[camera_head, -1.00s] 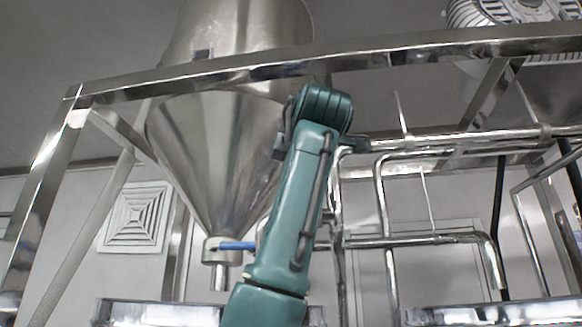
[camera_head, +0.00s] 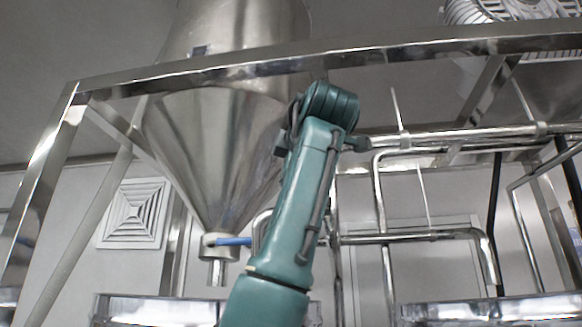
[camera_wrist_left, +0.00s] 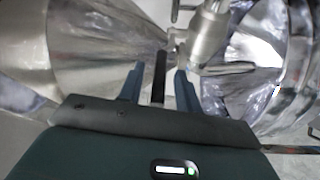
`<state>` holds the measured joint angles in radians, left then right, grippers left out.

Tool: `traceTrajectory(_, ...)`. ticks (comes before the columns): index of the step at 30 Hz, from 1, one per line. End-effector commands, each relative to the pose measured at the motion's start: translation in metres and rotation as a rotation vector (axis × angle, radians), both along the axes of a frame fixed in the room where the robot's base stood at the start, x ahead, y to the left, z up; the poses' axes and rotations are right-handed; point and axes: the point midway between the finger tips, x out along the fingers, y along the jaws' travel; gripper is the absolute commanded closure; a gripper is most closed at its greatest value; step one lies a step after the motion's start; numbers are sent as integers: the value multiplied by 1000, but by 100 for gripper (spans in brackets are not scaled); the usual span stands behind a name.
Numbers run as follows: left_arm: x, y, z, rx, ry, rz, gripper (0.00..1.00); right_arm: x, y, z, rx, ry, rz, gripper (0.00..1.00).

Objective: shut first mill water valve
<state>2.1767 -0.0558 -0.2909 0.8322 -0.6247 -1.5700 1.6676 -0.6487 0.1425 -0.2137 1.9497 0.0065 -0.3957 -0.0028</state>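In the left wrist view, a dark bar-shaped handle (camera_wrist_left: 159,76), which looks like the water valve's lever, stands between the two blue-grey fingers of my left gripper (camera_wrist_left: 160,84). A gap shows on each side of the handle, so the gripper is open around it. A metal valve body or pipe fitting (camera_wrist_left: 207,38) is just beyond, at upper right. In the head view, a teal arm of mine rises through the middle; its gripper is hidden there. I cannot pick out the dark handle in that view. My right gripper is not in view.
A steel cone hopper (camera_head: 212,150) has a blue handle (camera_head: 234,241) at its outlet, left of my arm. A steel frame beam (camera_head: 250,70) crosses above. Metal pipes (camera_head: 440,235) run at right. Shiny vessel rims (camera_head: 150,308) are below.

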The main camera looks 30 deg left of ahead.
Motion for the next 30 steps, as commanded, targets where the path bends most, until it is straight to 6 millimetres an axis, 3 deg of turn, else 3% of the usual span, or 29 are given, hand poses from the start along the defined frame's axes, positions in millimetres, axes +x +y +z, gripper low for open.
traceTrajectory(11, -8, -7, -1, 2, -5, -3, 65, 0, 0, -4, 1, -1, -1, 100)
traceTrajectory(24, -75, -70, -8, 2, -4, -4, 65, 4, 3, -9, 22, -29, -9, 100)
traceTrajectory(30, -92, -86, -9, 1, -2, -3, 65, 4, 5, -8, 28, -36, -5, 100)
